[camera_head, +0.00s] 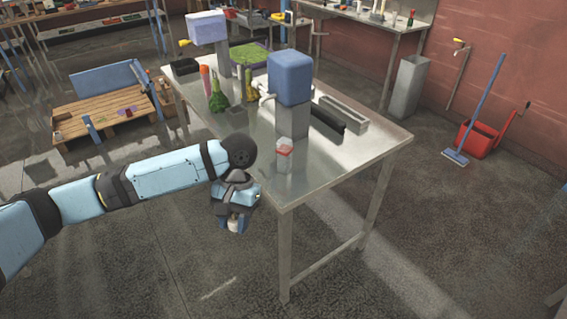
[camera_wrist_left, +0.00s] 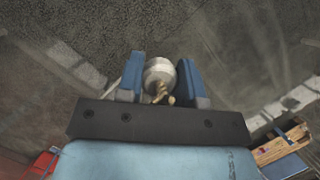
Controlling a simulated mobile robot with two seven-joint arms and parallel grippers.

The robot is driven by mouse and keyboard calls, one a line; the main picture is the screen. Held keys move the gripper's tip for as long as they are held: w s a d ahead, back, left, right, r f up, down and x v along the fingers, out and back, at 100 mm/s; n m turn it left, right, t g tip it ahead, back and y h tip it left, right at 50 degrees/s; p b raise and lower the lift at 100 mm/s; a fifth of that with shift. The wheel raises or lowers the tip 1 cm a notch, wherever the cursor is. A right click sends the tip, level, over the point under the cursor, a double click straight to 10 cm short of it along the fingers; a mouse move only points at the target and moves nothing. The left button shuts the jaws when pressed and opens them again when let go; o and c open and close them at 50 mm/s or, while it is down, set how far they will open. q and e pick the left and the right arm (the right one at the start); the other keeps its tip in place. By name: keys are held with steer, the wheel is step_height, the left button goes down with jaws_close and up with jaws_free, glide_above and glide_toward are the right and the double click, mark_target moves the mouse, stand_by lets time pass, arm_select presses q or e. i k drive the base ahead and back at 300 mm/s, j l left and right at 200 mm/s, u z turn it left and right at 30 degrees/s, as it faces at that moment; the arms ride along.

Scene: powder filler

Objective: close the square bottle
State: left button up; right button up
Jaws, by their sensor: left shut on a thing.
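A small pale bottle with a red-orange band (camera_head: 284,153) stands upright near the front edge of the metal table, below the blue-topped machine. It looks squarish, but it is too small to tell whether its top is open. My left gripper (camera_head: 235,221) hangs off the table's front left side, lower left of the bottle and apart from it. It is shut on a small white rounded object (camera_wrist_left: 160,72), held between the two blue fingers in the left wrist view. Tan bits show at its near side. I cannot tell exactly what it is. My right gripper is not in view.
The metal table (camera_head: 375,140) carries the blue-topped machine (camera_head: 290,85), a long grey tray (camera_head: 343,112), green bottles (camera_head: 217,98) and a second machine (camera_head: 207,28). A wooden pallet (camera_head: 105,112) lies at left. A red bucket (camera_head: 484,137) stands at right. The front floor is clear.

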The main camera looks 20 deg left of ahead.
mark_target(285, 150)
steer(key=z, duration=2.45)
steer(key=k+j, duration=0.3)
steer(key=j, duration=0.2)
steer(key=k+j, duration=0.25)
steer(key=j, duration=0.2)
steer(key=k+j, duration=0.3)
steer(key=j, duration=0.2)
steer(key=k+j, duration=0.25)
steer(key=j, duration=0.2)
steer(key=k+j, duration=0.3)
steer(key=j, duration=0.2)
steer(key=k+j, duration=0.25)
steer(key=j, duration=0.2)
steer(key=k+j, duration=0.3)
steer(key=j, duration=0.2)
steer(key=k+j, duration=0.3)
steer(key=j, duration=0.2)
